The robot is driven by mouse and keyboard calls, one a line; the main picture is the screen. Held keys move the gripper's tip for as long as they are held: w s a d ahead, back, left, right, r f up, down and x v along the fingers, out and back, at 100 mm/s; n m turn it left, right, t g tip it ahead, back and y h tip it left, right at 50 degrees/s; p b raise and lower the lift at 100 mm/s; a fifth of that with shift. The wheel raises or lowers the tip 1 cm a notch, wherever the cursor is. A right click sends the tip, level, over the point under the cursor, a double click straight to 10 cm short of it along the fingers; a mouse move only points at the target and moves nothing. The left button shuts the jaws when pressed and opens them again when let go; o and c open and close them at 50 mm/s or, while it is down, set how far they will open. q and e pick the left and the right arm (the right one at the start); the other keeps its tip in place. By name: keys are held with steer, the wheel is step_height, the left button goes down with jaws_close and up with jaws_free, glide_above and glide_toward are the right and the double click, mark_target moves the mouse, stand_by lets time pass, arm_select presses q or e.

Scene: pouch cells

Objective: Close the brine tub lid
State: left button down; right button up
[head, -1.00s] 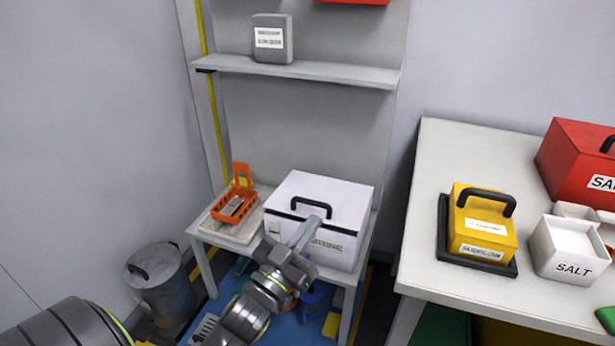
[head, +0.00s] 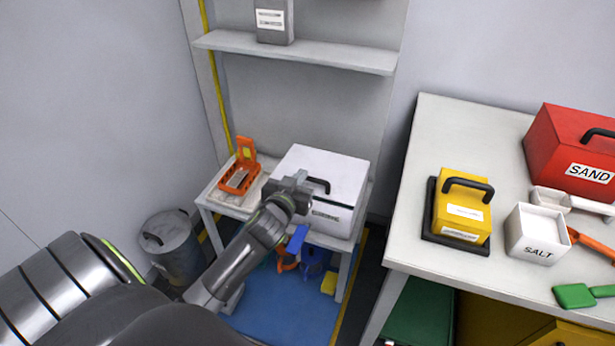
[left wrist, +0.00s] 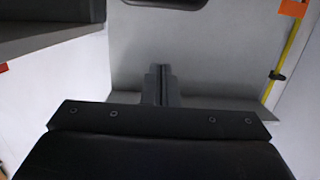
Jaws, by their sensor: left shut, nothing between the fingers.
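The brine tub looks to be the white box (head: 338,217) on the small table in the head view. Its white lid (head: 325,160) lies flat on top, with a black handle at the front and a dark seam below its front edge. Whether the seam is fully shut I cannot tell. My left gripper (head: 298,182) is shut and empty at the lid's front left edge, hiding that corner and part of the handle. Contact is unclear. In the left wrist view the shut fingers (left wrist: 160,85) point at a grey surface. My right gripper is not in view.
An orange open case (head: 238,180) sits left of the tub. A shelf (head: 300,52) hangs above. A bin (head: 172,245) stands at the lower left. The right table (head: 410,235) holds a yellow box (head: 462,210), a salt container (head: 538,235) and a red sand box (head: 570,150).

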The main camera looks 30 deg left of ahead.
arm_select(q)
glide_above(310, 179)
steer(key=s, duration=0.2)
steer(key=shift+d+f+b, duration=0.15)
steer(key=shift+f+b, duration=0.2)
steer(key=shift+f, duration=0.85)
steer(key=shift+d+f+b, duration=0.1)
steer(key=shift+f+b, duration=0.2)
steer(key=shift+f, duration=0.85)
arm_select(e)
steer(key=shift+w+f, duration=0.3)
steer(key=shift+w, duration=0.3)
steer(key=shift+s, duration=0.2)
